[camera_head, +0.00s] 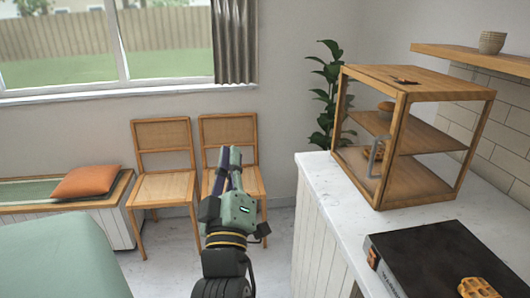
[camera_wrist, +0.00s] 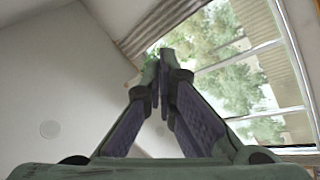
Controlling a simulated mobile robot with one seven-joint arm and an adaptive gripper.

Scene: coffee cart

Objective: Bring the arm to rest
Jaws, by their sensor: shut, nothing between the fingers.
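My gripper (camera_head: 231,152) points up and away in front of two wooden chairs in the head view, held in free air left of the counter. Its fingers are shut and hold nothing. In the wrist view the two dark-padded fingers of my gripper (camera_wrist: 160,62) come together at their tips. Behind them are a pale wall and ceiling and a window (camera_wrist: 235,85). My arm rises from the bottom of the head view, touching nothing that I can see.
A white counter (camera_head: 318,190) to the right bears a wooden display case (camera_head: 400,88) and a black box (camera_head: 445,260) with a waffle (camera_head: 478,288). Two chairs (camera_head: 160,190) and a bench with an orange cushion (camera_head: 90,181) stand behind. A plant (camera_head: 325,95) is in the corner.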

